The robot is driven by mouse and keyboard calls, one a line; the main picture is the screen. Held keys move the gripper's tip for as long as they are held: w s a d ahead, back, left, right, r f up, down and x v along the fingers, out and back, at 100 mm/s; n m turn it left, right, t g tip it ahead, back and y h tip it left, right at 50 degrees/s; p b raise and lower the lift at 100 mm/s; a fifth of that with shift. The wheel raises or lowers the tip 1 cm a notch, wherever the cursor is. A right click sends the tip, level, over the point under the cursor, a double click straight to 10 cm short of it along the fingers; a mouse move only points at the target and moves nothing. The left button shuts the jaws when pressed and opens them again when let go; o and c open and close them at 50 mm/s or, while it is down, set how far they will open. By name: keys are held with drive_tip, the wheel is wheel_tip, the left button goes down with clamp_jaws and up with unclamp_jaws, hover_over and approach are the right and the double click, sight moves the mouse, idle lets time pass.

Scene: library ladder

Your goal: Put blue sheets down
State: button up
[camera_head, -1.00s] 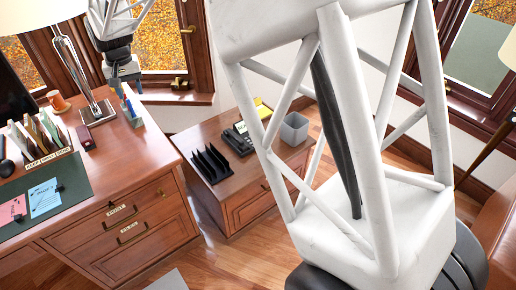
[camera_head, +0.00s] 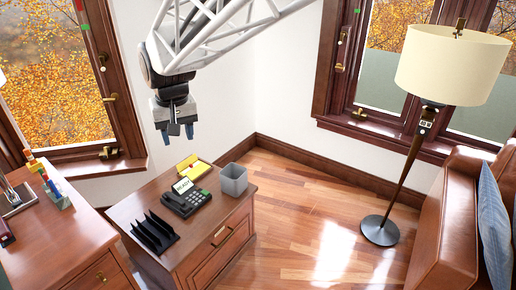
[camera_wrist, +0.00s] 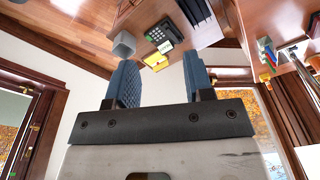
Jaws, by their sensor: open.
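No blue sheet shows in either view now. My gripper (camera_head: 174,131) hangs fingers down in the head view, in front of the white wall and above the back of the wooden cabinet (camera_head: 240,229). Its two blue fingertips are apart. In the wrist view my gripper (camera_wrist: 158,82) also shows with its blue ribbed pads spread and nothing between them. The desk's green mat, where a light blue sheet and a pink sheet lay in the earlier frame, is outside the current head view.
The cabinet bears a black telephone (camera_head: 187,200), a yellow item (camera_head: 196,166), a grey bin (camera_head: 233,180) and a black slotted rack (camera_head: 154,232). A desk (camera_head: 75,238) stands at left. A floor lamp (camera_head: 455,65) and brown leather sofa (camera_head: 455,215) stand right. Floor between is clear.

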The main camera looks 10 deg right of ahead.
drive_tip(key=s+d+m, duration=0.1)
drive_tip(key=s+d, duration=0.5)
drive_tip(key=d, duration=0.2)
drive_tip(key=s+d+m, duration=0.1)
drive_tip(key=s+d, duration=0.4)
drive_tip(key=d, duration=0.4)
drive_tip(key=s+d+f+m+t, duration=0.1)
drive_tip(key=s+d+f, duration=0.4)
drive_tip(key=s+d, duration=0.5)
drive_tip(key=shift+s+f+m+h, duration=0.2)
drive_tip(key=shift+s+m+h, duration=0.15)
drive_tip(key=shift+s, duration=1.8)
drive_tip(key=shift+d, duration=0.1)
